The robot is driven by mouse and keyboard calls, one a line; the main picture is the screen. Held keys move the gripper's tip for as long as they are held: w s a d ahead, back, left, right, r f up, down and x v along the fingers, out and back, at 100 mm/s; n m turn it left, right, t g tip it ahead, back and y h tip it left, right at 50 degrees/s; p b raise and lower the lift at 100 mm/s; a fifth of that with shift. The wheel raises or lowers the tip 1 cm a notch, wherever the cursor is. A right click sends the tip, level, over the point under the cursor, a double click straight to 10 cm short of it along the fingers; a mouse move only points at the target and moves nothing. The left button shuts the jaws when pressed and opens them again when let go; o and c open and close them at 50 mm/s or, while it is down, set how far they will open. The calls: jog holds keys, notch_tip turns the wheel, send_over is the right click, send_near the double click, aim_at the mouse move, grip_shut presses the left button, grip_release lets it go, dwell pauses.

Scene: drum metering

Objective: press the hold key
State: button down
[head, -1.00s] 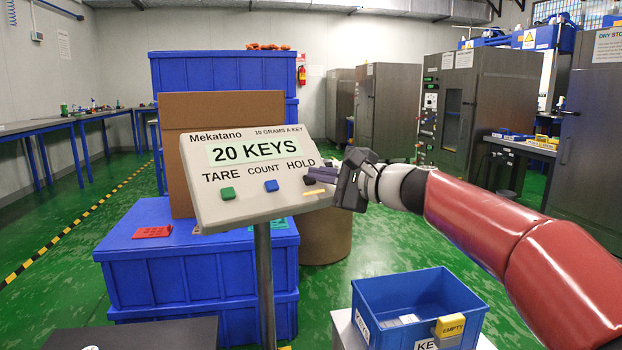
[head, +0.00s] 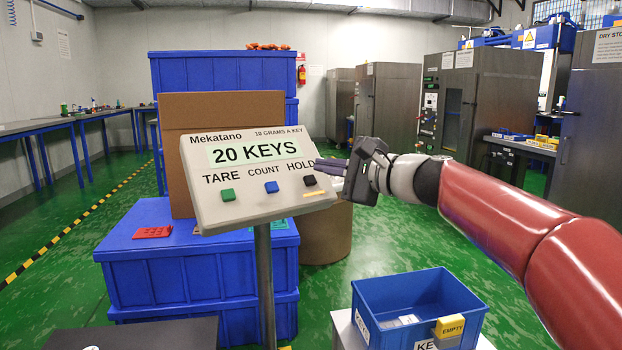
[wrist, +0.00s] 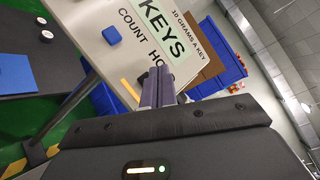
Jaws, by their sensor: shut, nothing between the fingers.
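The scale's sloped console (head: 260,178) reads "20 KEYS". Its black hold key (head: 309,181) sits under the word HOLD, with a yellow bar (head: 314,193) below it. My gripper (head: 327,166) is shut and empty. Its tips are just right of and above the hold key, with a small gap in the picture.
The green tare key (head: 228,194) and blue count key (head: 271,187) are left of the hold key. A cardboard box (head: 180,115) stands behind the console. A blue bin (head: 375,300) labelled EMPTY is below my arm.

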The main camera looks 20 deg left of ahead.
jog(key=shift+s+d+r, duration=0.35)
jog(key=shift+d+r, duration=0.1)
jog(key=shift+r, duration=0.1)
jog(key=shift+s+d+r, duration=0.35)
jog(key=shift+d+r, duration=0.1)
jog(key=shift+r, duration=0.1)
jog(key=s+d+f+n+h, duration=0.4)
jog(key=s+d+f+h, duration=0.4)
jog(key=s+d+f, duration=0.5)
jog(key=s+d+f+n+h, duration=0.5)
jog(key=s+d+f+h, duration=0.3)
jog(key=s+d+f, duration=0.6)
jog(key=d+f, duration=0.3)
jog(key=d, duration=0.2)
jog(key=shift+s+f+h, duration=0.15)
jog(key=shift+s+h, duration=0.05)
jog(key=shift+h, duration=0.1)
